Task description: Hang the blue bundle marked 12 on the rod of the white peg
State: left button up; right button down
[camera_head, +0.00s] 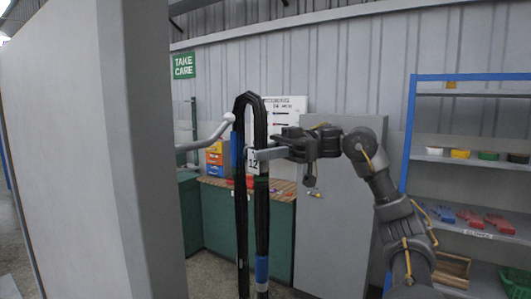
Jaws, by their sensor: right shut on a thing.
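The bundle marked 12 (262,220) is a long black hose loop with blue bands and a white tag reading 12 (253,161). It hangs upright in the middle of the head view, with its bend at the top. My right gripper (266,153) comes in from the right and is shut on the bundle at the tag, below the bend. The white peg (205,140) sticks out from behind the grey panel's edge, and its rod slopes up to a ball tip. The tip appears close to the loop's left strand; I cannot tell whether they touch. My left gripper is not in view.
A tall grey panel (85,150) fills the left side. Behind stand a green workbench (220,222), a grey cabinet (340,225) and a blue-framed shelf (408,130) with bins and red and blue parts. A green TAKE CARE sign (183,65) hangs on the wall.

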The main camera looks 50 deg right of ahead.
jog(key=shift+s+a+p, duration=0.7)
jog(key=shift+a+p, duration=0.6)
jog(key=shift+a, duration=6.3)
jog(key=shift+a+f+b, duration=0.2)
jog(key=shift+f+b, duration=0.45)
jog(key=shift+f, duration=0.3)
jog(key=shift+a+f+b, duration=0.2)
jog(key=shift+f+b, duration=0.5)
jog(key=shift+f, duration=0.25)
jog(key=shift+a+f+b, duration=0.2)
jog(key=shift+f+b, duration=0.45)
jog(key=shift+f, duration=0.3)
jog(key=c, duration=1)
grip_release()
jog(key=shift+f, duration=0.15)
